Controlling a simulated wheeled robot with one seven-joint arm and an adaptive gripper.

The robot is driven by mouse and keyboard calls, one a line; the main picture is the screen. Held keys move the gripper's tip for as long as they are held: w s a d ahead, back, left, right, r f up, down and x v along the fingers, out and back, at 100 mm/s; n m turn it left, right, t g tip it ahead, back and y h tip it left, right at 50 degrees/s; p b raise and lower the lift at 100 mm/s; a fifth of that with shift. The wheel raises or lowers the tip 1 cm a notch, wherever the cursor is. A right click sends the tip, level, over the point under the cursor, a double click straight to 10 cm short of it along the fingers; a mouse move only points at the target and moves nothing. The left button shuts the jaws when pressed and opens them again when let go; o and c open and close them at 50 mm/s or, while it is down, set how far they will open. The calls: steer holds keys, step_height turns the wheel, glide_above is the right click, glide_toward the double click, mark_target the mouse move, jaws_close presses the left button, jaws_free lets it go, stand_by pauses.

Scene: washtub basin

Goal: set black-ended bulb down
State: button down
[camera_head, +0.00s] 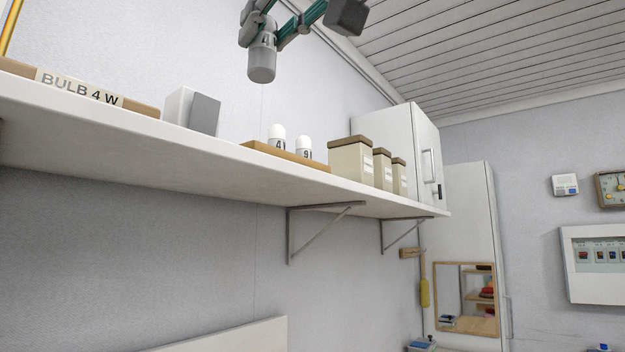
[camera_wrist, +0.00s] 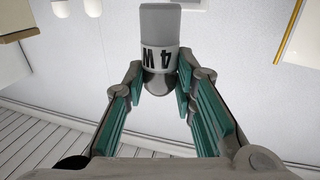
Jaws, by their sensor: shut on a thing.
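My gripper (camera_head: 258,28) is shut on a bulb (camera_head: 262,65), high above the shelf in the head view. The bulb is a grey cylinder with a white band, marked with a 4, and its grey end hangs downward. In the wrist view my gripper (camera_wrist: 161,76) has a finger on each side of the bulb (camera_wrist: 160,22). There the band reads 4 W, and a dark metallic end lies between the fingers. A tan holder (camera_head: 140,109) with a BULB 4 W label (camera_head: 80,88) lies at the left of the shelf.
The long white shelf (camera_head: 110,140) also bears a white-and-grey box (camera_head: 193,110), a tan tray (camera_head: 262,154) with two white bulbs (camera_head: 277,134) marked 4 and 9, and lidded canisters (camera_head: 350,162). A white cabinet (camera_head: 398,140) stands at its far end. The air around the bulb is clear.

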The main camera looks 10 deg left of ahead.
steer(key=w+a, duration=0.1)
steer(key=w, duration=0.4)
steer(key=w+a+f+p, duration=0.1)
steer(key=w+a, duration=0.1)
steer(key=w, duration=0.3)
steer(key=w+a, duration=0.2)
steer(key=w, duration=0.3)
steer(key=shift+a+f+p, duration=0.15)
steer(key=shift+a+p, duration=0.05)
steer(key=shift+p, duration=0.2)
steer(key=shift+f+b, duration=0.4)
steer(key=shift+f, duration=1.4)
steer(key=shift+w+f, duration=0.1)
steer(key=shift+f, duration=0.1)
steer(key=c, duration=1.4)
jaws_free()
steer(key=shift+o, duration=0.4)
steer(key=shift+r, duration=0.15)
steer(key=b+v, duration=0.3)
steer(key=v, duration=0.9)
